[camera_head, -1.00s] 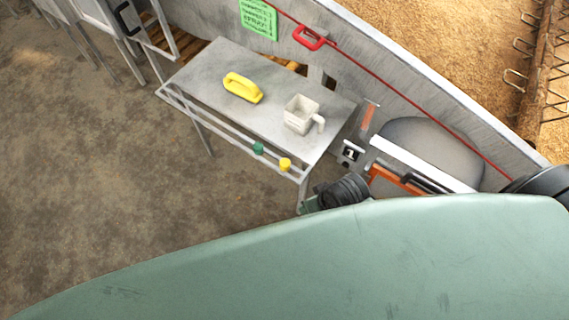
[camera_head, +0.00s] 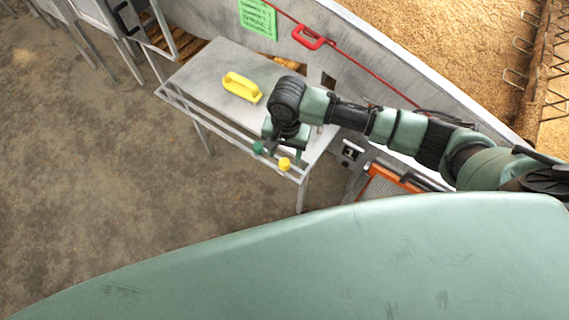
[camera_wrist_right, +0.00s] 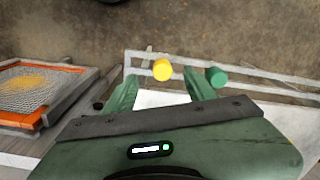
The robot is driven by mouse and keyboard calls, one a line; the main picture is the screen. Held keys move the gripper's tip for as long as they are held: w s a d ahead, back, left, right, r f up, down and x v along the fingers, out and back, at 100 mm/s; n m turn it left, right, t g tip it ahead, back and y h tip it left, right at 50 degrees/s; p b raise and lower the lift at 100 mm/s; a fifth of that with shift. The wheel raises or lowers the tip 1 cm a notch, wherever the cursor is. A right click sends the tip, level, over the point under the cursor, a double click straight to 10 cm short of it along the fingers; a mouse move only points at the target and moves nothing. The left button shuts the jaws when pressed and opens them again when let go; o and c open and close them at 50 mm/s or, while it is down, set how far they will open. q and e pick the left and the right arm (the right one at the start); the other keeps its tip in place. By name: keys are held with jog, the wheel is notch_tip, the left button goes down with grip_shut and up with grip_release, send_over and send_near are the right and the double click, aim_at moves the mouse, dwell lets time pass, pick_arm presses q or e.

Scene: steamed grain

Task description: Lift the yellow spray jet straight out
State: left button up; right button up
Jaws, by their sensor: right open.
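The yellow spray jet (camera_head: 284,163) sits in the rail along the table's front edge, beside the green spray jet (camera_head: 258,148). In the right wrist view the yellow jet (camera_wrist_right: 162,70) shows between and beyond the two fingertips, with the green jet (camera_wrist_right: 215,77) just past the right-hand finger. My right gripper (camera_head: 287,150) is above the table's front edge, close to both jets. In the right wrist view the right gripper (camera_wrist_right: 160,88) is open and empty, its fingers apart. My left gripper does not show.
A yellow-handled tool (camera_head: 242,87) lies on the grey table (camera_head: 205,70). The white jug is hidden behind my right arm. A tray with orange edging and mesh (camera_wrist_right: 42,90) stands beside the table. A grey wall (camera_head: 350,50) with a red handle (camera_head: 309,37) runs behind.

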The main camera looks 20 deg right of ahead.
aim_at(285, 162)
jog(key=shift+w+d+m, duration=0.3)
jog(key=shift+w+d, duration=0.05)
jog(key=shift+d, duration=0.1)
jog(key=shift+d+f, duration=0.1)
jog(key=shift+f, duration=0.25)
jog(key=f, duration=0.4)
jog(key=a+f, duration=0.1)
jog(key=f, duration=0.2)
jog(key=shift+w+b, duration=0.1)
jog(key=shift+b, duration=0.25)
grip_shut()
jog(key=shift+r, duration=0.1)
notch_tip(285, 162, up, 20)
jog(key=p, duration=0.1)
jog(key=shift+p, duration=0.4)
